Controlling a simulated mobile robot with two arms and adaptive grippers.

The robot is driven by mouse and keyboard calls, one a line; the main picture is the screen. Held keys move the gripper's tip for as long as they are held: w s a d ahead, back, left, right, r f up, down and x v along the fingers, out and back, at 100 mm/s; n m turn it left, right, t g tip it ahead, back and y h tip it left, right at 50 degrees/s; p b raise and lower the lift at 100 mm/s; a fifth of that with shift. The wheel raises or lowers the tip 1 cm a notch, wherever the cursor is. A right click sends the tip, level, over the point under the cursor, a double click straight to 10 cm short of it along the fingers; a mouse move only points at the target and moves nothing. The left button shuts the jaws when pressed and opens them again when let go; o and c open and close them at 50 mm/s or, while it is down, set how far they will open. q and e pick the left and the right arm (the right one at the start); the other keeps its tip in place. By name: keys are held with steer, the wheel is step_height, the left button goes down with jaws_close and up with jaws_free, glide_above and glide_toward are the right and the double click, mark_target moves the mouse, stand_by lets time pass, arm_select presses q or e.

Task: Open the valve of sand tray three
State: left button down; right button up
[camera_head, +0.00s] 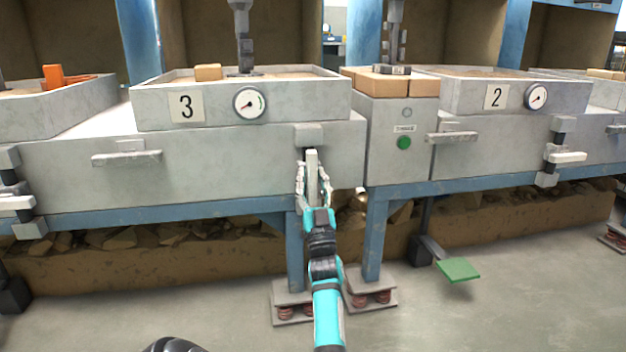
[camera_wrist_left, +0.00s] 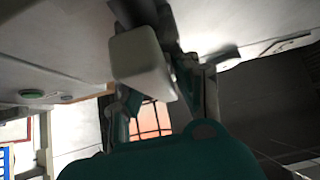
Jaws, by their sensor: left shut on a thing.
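Sand tray three (camera_head: 290,115) is a grey box with a number 3 label (camera_head: 186,107) and a round gauge (camera_head: 249,102). Its valve (camera_head: 309,134) sits at the right end of the front. The valve's pale lever handle (camera_head: 312,158) points towards me and down. My left gripper (camera_head: 313,182) is shut on this handle, with a finger on either side. In the left wrist view the handle's pale block-like end (camera_wrist_left: 140,60) shows large by the gripper fingers (camera_wrist_left: 165,110). The valve body is partly hidden there. My right gripper is not in view.
To the right stand a control box (camera_head: 398,160) with a green button (camera_head: 404,143) and tray two (camera_head: 470,95), whose valve handle (camera_head: 567,157) points sideways. A green pedal (camera_head: 457,270) is below. Blue legs (camera_head: 375,240) flank my arm; the front floor is clear.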

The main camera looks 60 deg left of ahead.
mark_target(312, 151)
arm_select(q)
steer(key=c, duration=1.1)
jaws_free()
steer(key=shift+r, duration=0.35)
step_height(312, 151, up, 9)
steer(key=shift+r, duration=0.15)
